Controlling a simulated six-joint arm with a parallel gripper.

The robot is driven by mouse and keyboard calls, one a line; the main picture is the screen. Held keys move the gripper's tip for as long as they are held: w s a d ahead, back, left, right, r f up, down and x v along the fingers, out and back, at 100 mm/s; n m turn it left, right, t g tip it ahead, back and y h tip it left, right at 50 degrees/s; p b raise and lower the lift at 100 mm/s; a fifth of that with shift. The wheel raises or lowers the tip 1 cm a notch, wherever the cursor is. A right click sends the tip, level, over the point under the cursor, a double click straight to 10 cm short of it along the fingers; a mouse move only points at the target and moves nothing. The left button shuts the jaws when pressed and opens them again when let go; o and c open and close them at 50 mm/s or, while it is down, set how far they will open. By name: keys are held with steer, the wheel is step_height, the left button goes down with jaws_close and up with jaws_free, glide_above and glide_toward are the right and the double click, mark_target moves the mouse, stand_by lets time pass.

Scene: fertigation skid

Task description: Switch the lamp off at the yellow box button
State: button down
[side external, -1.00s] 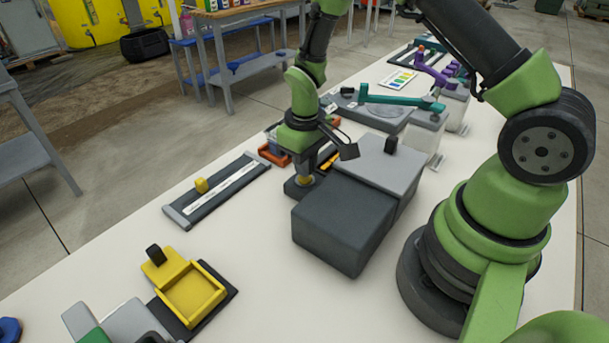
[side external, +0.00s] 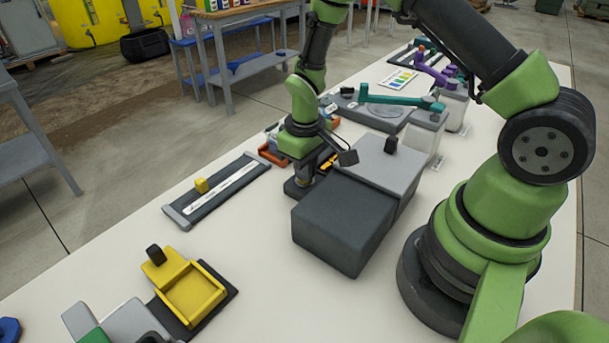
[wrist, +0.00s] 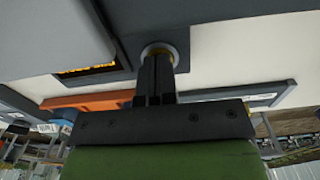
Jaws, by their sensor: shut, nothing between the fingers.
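My gripper (side external: 303,181) points straight down over a small dark base plate (side external: 291,190) beside the grey box (side external: 345,225). In the wrist view its fingers (wrist: 157,66) are shut and empty. Their tips are over a round button with a pale collar and yellow rim (wrist: 159,47), and seem to touch it; the fingers hide most of it. An amber-lit strip (wrist: 92,69) sits on the dark housing next to the button. A yellow open box (side external: 191,296) with a black knob stands at the front left, away from my gripper. I cannot make out a separate lamp.
A slider track with a yellow block (side external: 201,185) lies to the left. An orange tray (side external: 272,154) is just behind. White tabletop (side external: 240,235) is clear in front.

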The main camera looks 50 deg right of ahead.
steer(key=shift+r, duration=3.45)
steer(key=shift+r, duration=0.4)
steer(key=s+a+r+m+t+y, duration=0.1)
steer(key=s+a+r+m+t, duration=0.1)
steer(key=s+r, duration=0.6)
steer(key=s+a+r+m+t+y, duration=0.1)
steer(key=s+a+r+m+t, duration=0.1)
steer(key=s+r+t, duration=0.3)
steer(key=s+a+r, duration=0.1)
steer(key=s+r, duration=0.2)
steer(key=r, duration=0.3)
steer(key=shift+s+r, duration=0.25)
steer(key=shift+r, duration=0.15)
